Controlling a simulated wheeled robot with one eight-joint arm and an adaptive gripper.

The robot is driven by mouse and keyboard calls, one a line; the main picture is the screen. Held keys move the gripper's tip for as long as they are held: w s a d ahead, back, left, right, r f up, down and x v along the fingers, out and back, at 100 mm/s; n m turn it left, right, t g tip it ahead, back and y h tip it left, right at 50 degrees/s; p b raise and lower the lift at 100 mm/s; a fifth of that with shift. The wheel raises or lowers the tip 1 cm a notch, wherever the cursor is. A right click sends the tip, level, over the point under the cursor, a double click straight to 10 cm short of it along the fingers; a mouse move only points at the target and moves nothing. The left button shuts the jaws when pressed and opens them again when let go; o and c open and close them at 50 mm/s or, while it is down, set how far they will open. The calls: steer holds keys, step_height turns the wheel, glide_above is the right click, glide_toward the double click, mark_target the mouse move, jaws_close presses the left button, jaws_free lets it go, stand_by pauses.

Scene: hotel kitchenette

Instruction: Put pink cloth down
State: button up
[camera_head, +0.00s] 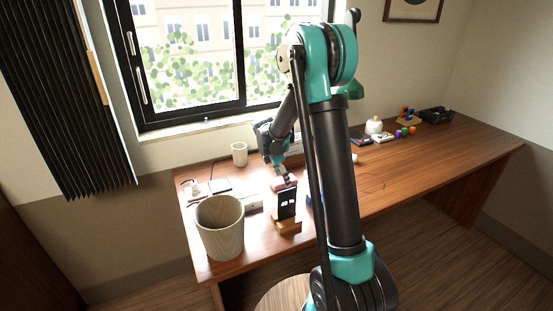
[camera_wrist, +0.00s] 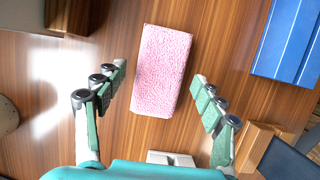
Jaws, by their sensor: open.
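The pink cloth (camera_wrist: 161,72) is a folded rectangular piece. In the wrist view it appears to lie flat over the wood-grained desk (camera_wrist: 115,140). My gripper (camera_wrist: 160,75) is open, with one finger on each side of the cloth and a narrow gap on both sides. In the head view my gripper (camera_head: 284,174) is low over the desk's near left part, and a small pinkish patch of the cloth (camera_head: 283,185) shows just below the fingers. My arm hides part of the desk.
A black display on a wooden stand (camera_head: 287,207) stands close by my gripper. A blue box (camera_wrist: 288,42) is at the wrist view's upper right. A wooden bin (camera_head: 220,228) and a pale cup (camera_head: 239,154) are to the left.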

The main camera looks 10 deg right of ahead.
steer(key=v, duration=1.6)
steer(key=shift+w+d+r, duration=0.15)
steer(key=shift+w+r, duration=0.05)
steer(key=shift+r, duration=0.1)
